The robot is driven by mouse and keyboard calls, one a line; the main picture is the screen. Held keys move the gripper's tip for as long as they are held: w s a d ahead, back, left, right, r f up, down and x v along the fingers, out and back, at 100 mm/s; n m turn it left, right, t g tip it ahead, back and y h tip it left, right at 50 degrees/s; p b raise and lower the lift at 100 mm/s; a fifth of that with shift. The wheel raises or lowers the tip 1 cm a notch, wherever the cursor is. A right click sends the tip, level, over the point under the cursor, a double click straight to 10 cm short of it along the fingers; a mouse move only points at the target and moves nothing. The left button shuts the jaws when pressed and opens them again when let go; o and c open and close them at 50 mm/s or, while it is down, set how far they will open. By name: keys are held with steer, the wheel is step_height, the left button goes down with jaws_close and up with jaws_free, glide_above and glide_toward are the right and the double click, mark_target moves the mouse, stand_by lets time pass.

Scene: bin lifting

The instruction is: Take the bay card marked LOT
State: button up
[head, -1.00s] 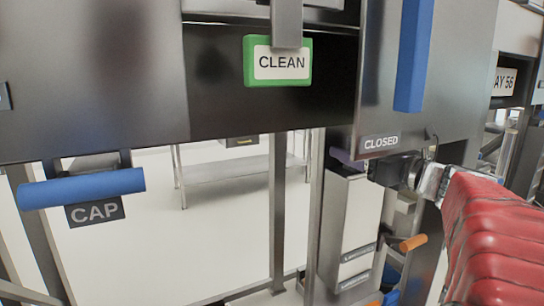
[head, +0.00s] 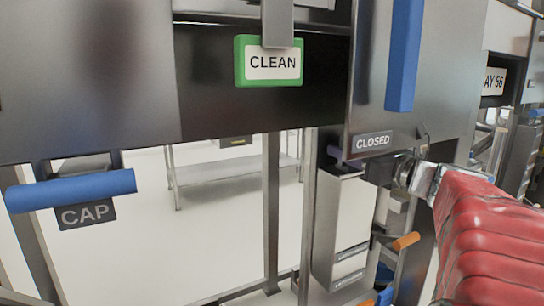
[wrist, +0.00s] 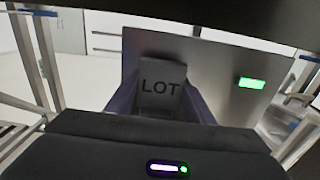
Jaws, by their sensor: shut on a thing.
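The grey bay card marked LOT (wrist: 162,86) shows in the middle of the wrist view, upright, with its letters facing my wrist camera. My gripper (wrist: 160,108) has its purplish jaws on both sides of the card and is shut on it. In the head view my gripper (head: 350,161) is at the right of centre, just under the CLOSED plate (head: 372,142). The LOT card cannot be made out in the head view.
A green-framed CLEAN sign (head: 268,62) hangs left of my gripper. A blue bar (head: 88,190) with a CAP plate (head: 88,213) is at the left. A vertical blue handle (head: 404,55) is above my arm. A lit green display (wrist: 252,83) is right of the card.

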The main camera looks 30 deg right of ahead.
mark_target(355, 136)
steer(key=shift+r, duration=0.1)
steer(key=shift+r, duration=0.5)
step_height(355, 136, up, 3)
steer(key=shift+f, duration=0.2)
steer(key=s, duration=1.8)
steer(key=shift+d+f, duration=0.15)
steer(key=shift+d, duration=0.05)
